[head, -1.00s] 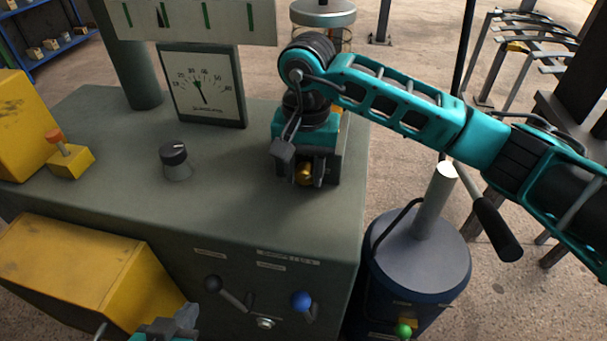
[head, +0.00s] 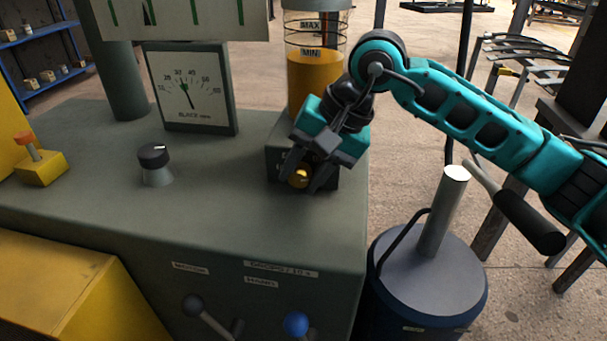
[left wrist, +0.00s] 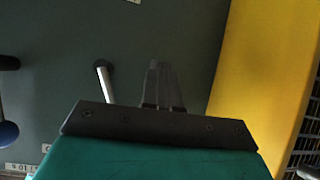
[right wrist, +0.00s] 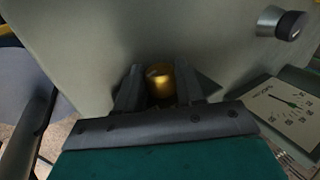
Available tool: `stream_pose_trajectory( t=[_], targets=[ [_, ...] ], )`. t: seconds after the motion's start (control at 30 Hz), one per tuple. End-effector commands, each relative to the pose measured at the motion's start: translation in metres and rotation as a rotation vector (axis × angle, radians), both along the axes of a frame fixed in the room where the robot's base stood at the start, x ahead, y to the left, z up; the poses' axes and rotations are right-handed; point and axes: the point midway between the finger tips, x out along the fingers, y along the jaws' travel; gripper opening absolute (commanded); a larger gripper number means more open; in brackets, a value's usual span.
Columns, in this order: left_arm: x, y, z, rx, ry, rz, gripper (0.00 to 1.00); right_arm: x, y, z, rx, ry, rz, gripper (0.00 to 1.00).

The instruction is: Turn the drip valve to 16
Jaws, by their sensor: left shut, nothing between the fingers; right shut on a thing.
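The drip valve is a small brass knob (head: 299,178) on a dark block under the oil reservoir (head: 314,75), at the right end of the grey cabinet top. My right gripper (head: 303,180) is shut on the knob, its wrist tilted up to the right. In the right wrist view the brass knob (right wrist: 160,84) sits between the two fingers (right wrist: 160,88); I cannot read a scale around it. The dial gauge (head: 187,88) has its needle near 30. My left gripper (left wrist: 160,84) is shut and empty, in front of the cabinet's face, beside a metal lever (left wrist: 105,82).
A black knob (head: 154,162) stands on the cabinet top (head: 215,190). Yellow boxes (head: 60,300) are at the left. A round dark-blue drum (head: 430,290) with a post stands at right.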

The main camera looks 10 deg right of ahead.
Motion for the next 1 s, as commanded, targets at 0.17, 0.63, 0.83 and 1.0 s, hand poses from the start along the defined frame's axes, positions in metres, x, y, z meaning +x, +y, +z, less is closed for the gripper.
stream_pose_trajectory(
  t=[0.17, 0.63, 0.83, 1.0],
  targets=[
    [0.001, 0.0, 0.001, 0.0, -0.002, 0.0, 0.0, 0.0, 0.0, 0.0, 0.0, -0.001, 0.002, 0.07],
    [0.001, 0.002, -0.002, 0.006, 0.002, 0.0, 0.0, 0.0, 0.0, 0.0, -0.001, 0.0, 0.001, 0.63],
    [0.001, 0.003, -0.001, 0.008, 0.002, 0.001, 0.0, 0.0, -0.002, 0.006, -0.001, -0.002, -0.001, 0.63],
    [0.001, 0.004, 0.005, 0.01, 0.001, 0.003, 0.0, -0.005, -0.013, 0.031, -0.002, -0.005, 0.0, 0.63]
  ],
)
